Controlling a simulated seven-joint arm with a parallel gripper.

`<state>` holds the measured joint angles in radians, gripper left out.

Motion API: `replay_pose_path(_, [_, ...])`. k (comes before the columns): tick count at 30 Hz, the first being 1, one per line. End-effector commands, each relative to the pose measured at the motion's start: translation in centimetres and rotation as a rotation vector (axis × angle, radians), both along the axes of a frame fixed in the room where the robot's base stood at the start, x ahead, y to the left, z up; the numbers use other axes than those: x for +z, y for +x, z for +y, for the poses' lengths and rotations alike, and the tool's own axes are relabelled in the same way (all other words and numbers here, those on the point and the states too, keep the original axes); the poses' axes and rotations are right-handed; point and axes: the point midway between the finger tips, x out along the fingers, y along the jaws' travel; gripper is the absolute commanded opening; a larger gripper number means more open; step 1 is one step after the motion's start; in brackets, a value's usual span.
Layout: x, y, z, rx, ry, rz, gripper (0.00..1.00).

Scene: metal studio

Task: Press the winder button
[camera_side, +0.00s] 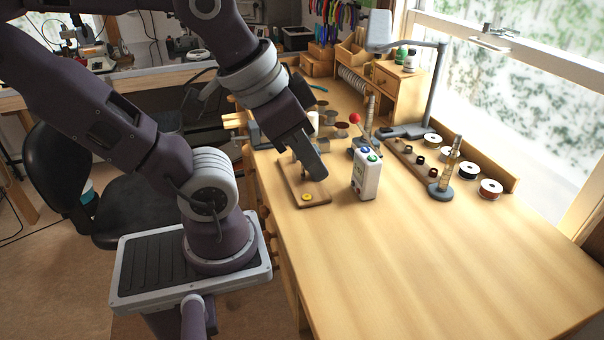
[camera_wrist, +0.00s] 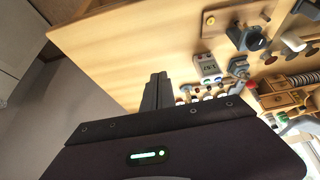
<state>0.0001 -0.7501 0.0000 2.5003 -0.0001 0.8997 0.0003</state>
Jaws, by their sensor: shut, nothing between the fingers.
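A small wooden board (camera_side: 291,189) lies on the bench with a round yellow button (camera_side: 307,197) at its near end. In the wrist view the board (camera_wrist: 232,14) is at the top right, with the yellow button (camera_wrist: 211,20) at its left end. A dark device with a pale knob (camera_wrist: 255,40) sits beside it. My gripper (camera_side: 304,174) is over the board in the side view, hiding part of it; its fingers touch nothing that I can make out. In the wrist view my gripper (camera_wrist: 158,76) is shut and empty, left of and below the button.
A white box (camera_side: 366,178) with blue and green tops stands right of the board; its display face (camera_wrist: 207,66) shows in the wrist view. A lamp base (camera_side: 405,131), a post on a stand (camera_side: 440,190) and spools (camera_side: 490,188) are beyond. The front bench is clear.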

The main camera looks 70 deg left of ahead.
Motion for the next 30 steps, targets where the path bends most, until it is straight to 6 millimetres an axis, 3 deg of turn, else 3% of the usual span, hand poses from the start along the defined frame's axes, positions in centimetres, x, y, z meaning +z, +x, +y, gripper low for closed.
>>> replay_pose_path(7, [0.0,0.1,0.0,0.011,-0.007,0.003,0.0])
replay_pose_path(11, [0.4,0.8,0.7,0.206,-0.119,0.065,0.0])
replay_pose_path(14, [0.6,2.2,2.1,0.56,-0.278,0.169,0.0])
replay_pose_path(18, [0.4,4.3,4.9,1.183,-0.45,0.31,0.0])
replay_pose_path(22, [-0.3,5.9,7.8,1.795,-0.506,0.371,0.0])
replay_pose_path(27, [-1.4,7.3,11.5,2.54,-0.446,0.28,0.0])
replay_pose_path(30, [-1.9,7.6,13.0,2.848,-0.383,0.165,0.0])
